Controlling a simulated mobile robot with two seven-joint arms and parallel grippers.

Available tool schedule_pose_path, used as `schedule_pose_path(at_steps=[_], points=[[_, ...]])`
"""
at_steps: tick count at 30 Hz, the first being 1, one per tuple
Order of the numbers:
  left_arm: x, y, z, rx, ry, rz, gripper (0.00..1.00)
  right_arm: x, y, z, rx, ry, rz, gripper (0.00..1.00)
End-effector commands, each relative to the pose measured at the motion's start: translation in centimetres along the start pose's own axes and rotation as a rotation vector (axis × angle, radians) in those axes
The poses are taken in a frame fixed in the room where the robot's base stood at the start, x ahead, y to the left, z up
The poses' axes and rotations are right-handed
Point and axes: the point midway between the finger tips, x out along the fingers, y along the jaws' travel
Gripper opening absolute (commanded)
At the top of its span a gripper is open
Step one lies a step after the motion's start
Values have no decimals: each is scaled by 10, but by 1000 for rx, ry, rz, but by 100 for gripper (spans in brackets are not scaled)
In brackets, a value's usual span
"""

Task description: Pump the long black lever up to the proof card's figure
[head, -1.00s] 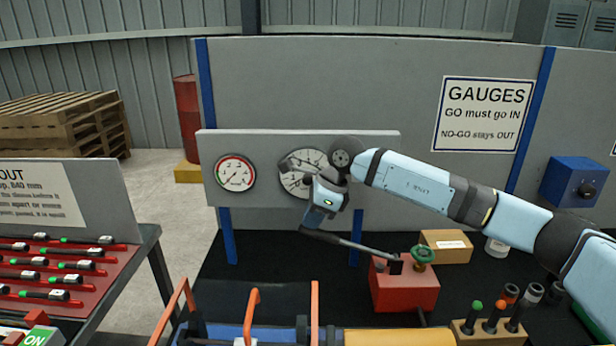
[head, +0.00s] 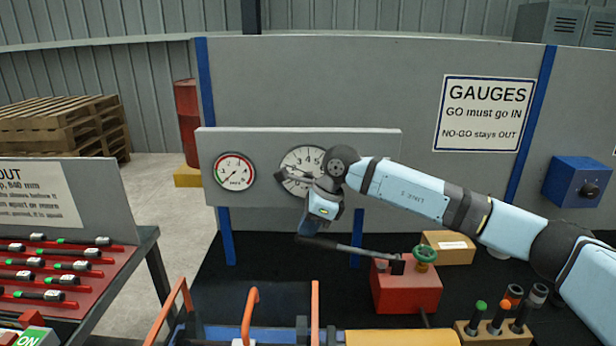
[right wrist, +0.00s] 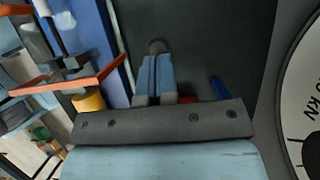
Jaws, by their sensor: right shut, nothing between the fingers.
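The long black lever (head: 345,248) slopes up gently to the left from the red pump block (head: 405,290), its dark grip at the left end. My right gripper (head: 308,226) is shut and empty, its fingers down at the grip end; exact contact cannot be told. The right wrist view shows the closed fingers (right wrist: 154,78) with a dark rounded end (right wrist: 157,46) at their tips. A large white dial (head: 297,160) is partly hidden by my wrist. A smaller dial (head: 234,172) hangs left of it. I cannot make out a proof card. My left gripper is not in view.
A green handwheel (head: 424,255) stands on the pump block. Plug gauges in a wooden stand (head: 492,330) are at front right. Orange uprights (head: 250,315) rise at the front. The grey gauge panel (head: 375,150) is close behind my wrist.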

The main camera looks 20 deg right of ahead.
Motion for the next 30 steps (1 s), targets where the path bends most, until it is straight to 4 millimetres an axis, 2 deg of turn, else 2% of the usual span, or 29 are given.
schedule_pose_path(at_steps=[5, 13, 23, 30], points=[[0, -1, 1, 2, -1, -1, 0, 1, 0, 0, 0, 1, 0, 0], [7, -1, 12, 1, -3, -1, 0, 14, 0, -3, 0, 0, 1, 0], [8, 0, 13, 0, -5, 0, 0, 15, 0, -3, 0, 0, 0, 0], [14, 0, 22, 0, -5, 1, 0, 27, 0, -6, 0, 1, 1, 0]])
